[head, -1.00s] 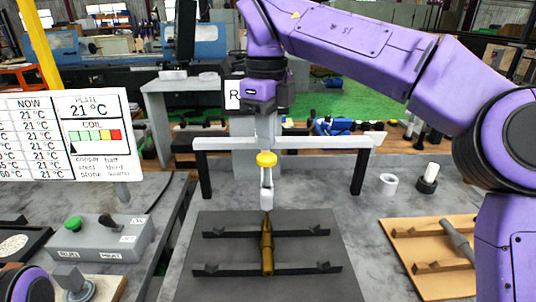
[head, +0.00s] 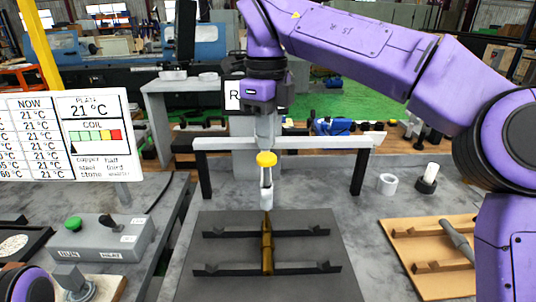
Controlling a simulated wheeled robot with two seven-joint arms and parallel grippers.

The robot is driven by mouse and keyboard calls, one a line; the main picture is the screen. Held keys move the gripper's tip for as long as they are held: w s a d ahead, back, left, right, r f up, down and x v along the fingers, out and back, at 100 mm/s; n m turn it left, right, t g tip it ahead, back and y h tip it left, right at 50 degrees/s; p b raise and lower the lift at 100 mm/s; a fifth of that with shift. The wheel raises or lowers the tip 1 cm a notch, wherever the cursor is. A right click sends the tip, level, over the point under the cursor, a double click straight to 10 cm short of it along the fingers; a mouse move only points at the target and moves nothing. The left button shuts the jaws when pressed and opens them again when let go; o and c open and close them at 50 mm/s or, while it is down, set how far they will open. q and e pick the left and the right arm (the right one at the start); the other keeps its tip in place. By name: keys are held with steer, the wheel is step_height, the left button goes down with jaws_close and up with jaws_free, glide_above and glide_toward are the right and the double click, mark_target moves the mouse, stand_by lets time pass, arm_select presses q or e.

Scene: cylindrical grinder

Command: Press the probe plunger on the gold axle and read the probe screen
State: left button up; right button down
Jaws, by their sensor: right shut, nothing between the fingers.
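The gold axle (head: 267,250) lies lengthwise on two dark rests on a dark grey plate (head: 325,240). A probe (head: 266,195) hangs from the white crossbar (head: 325,143) above the axle's far end. Its yellow plunger (head: 266,160) is on top. My right gripper (head: 266,146) points down, shut and empty, just above the plunger; I cannot tell if it touches. My left gripper is out of view.
A white board (head: 100,160) at left reads plate 21 °C. A grey control box (head: 100,240) with a green button stands below it. A wooden board (head: 400,227) holding a grey shaft (head: 458,240) lies at right. A white ring (head: 387,184) stands behind it.

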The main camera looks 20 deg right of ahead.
mark_target(267, 155)
steer(key=shift+f+b, duration=2.15)
steer(key=shift+f, duration=0.65)
stand_by(0.6)
step_height(267, 155, up, 8)
steer(key=p, duration=0.9)
steer(key=shift+r, duration=0.2)
steer(key=shift+s+f, duration=0.1)
steer(key=shift+f, duration=0.05)
